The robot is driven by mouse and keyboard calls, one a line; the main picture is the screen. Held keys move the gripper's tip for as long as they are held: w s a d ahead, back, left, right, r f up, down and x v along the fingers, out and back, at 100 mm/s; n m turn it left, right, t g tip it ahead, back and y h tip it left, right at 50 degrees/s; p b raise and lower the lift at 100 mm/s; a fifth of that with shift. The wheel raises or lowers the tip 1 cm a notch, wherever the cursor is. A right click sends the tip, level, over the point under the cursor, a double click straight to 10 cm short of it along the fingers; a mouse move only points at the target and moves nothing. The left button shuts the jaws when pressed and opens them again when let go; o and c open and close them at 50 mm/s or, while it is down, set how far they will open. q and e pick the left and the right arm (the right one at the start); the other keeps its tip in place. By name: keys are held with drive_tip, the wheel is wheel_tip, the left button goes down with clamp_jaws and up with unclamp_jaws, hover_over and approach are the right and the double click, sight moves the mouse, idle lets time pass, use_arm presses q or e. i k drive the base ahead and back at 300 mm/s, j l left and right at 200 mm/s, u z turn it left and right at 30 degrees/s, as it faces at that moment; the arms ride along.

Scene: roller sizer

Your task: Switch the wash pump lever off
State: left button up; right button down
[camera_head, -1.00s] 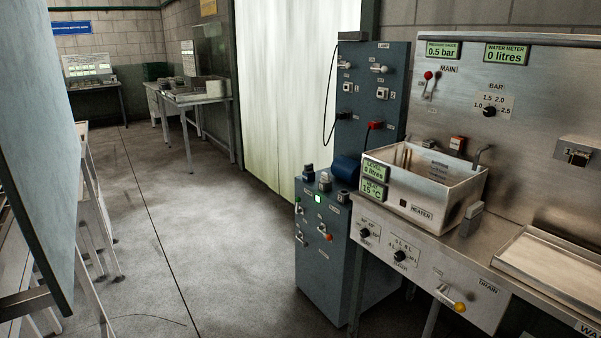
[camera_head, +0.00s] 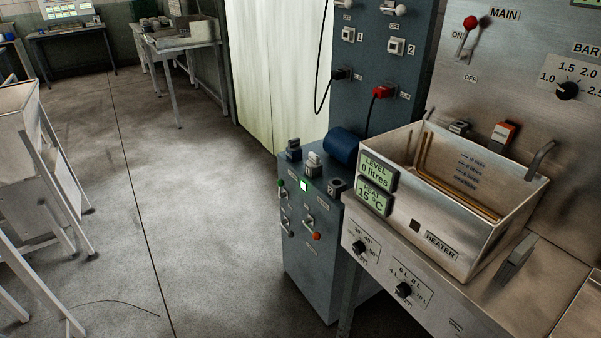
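No lever with a readable wash pump label shows. Neither of my grippers is in view.
A steel heater tank (camera_head: 465,225) stands on the right bench, with displays reading 0 litres and 15 °C. Dial knobs (camera_head: 403,290) sit on the bench front. A black cable (camera_head: 326,80) hangs by the tall panel. Open grey floor (camera_head: 200,200) lies left of the cabinet.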

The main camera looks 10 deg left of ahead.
sight(280, 183)
drive_tip(key=i+j+z, duration=0.15)
drive_tip(key=i+j, duration=0.2)
drive_tip(key=j, duration=0.15)
drive_tip(key=i+j+z, duration=0.15)
drive_tip(key=i+j, duration=0.2)
drive_tip(key=j, duration=0.15)
drive_tip(key=i+j+z, duration=0.15)
drive_tip(key=j, duration=0.4)
drive_tip(key=i+j+z, duration=0.1)
drive_tip(key=j, duration=0.4)
drive_tip(key=i+j+z, duration=0.15)
drive_tip(key=j, duration=0.4)
drive_tip(key=j+z, duration=0.1)
drive_tip(key=j, duration=0.45)
drive_tip(key=i+j, duration=0.1)
drive_tip(key=j, duration=0.55)
drive_tip(key=j+z, duration=0.1)
drive_tip(key=j, duration=0.55)
drive_tip(key=i, duration=0.05)
